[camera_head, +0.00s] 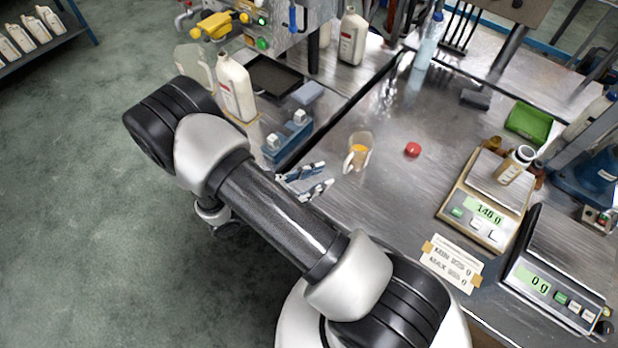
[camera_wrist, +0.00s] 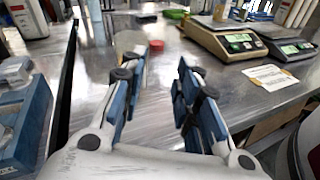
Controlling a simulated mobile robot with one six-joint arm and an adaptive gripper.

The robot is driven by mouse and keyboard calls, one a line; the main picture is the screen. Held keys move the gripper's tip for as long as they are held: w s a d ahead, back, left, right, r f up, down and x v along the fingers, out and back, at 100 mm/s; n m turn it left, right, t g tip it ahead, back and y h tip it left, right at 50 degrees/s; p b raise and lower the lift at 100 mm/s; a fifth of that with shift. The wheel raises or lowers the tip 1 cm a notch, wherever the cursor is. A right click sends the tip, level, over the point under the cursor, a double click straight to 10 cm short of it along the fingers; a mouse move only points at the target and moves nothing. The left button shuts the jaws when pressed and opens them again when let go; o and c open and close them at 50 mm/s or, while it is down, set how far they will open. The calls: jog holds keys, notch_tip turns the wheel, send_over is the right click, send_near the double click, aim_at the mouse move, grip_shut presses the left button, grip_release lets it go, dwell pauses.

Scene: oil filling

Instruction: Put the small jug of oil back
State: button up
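The small jug (camera_head: 358,152) is clear, with a handle and some amber oil in it. It stands upright on the metal table (camera_head: 400,195). My gripper (camera_head: 326,175) is to its left and a little nearer to my base, with the fingers pointing towards it. The two blue-padded fingers are apart and hold nothing; the wrist view shows the open gap between them (camera_wrist: 157,82). In the wrist view the jug (camera_wrist: 130,42) is pale, blurred and partly hidden behind the left finger.
A red cap (camera_head: 412,149) lies right of the jug. A scale (camera_head: 484,205) reading 148 g carries a small bottle (camera_head: 515,164). A second scale (camera_head: 550,285) reads 0 g. A blue holder (camera_head: 287,140) and a white canister (camera_head: 236,88) stand left.

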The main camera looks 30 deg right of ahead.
jog(key=s+a+r+m+t+y, duration=0.1)
jog(key=s+a+r+m+y, duration=0.2)
jog(key=r, duration=0.5)
jog(key=s+a+r+m+t+y, duration=0.2)
jog(key=s+a+r+m+y, duration=0.1)
jog(key=s+r+m+y, duration=0.2)
jog(key=s+a+r+m+t+y, duration=0.1)
jog(key=s+a+r+m+y, duration=0.3)
jog(key=r, duration=0.9)
jog(key=shift+s+r+m+t+y, duration=0.2)
jog(key=shift+s+m+t+y, duration=0.3)
jog(key=shift+m+y, duration=1.6)
jog(key=shift+s, duration=0.1)
jog(key=shift+d, duration=0.2)
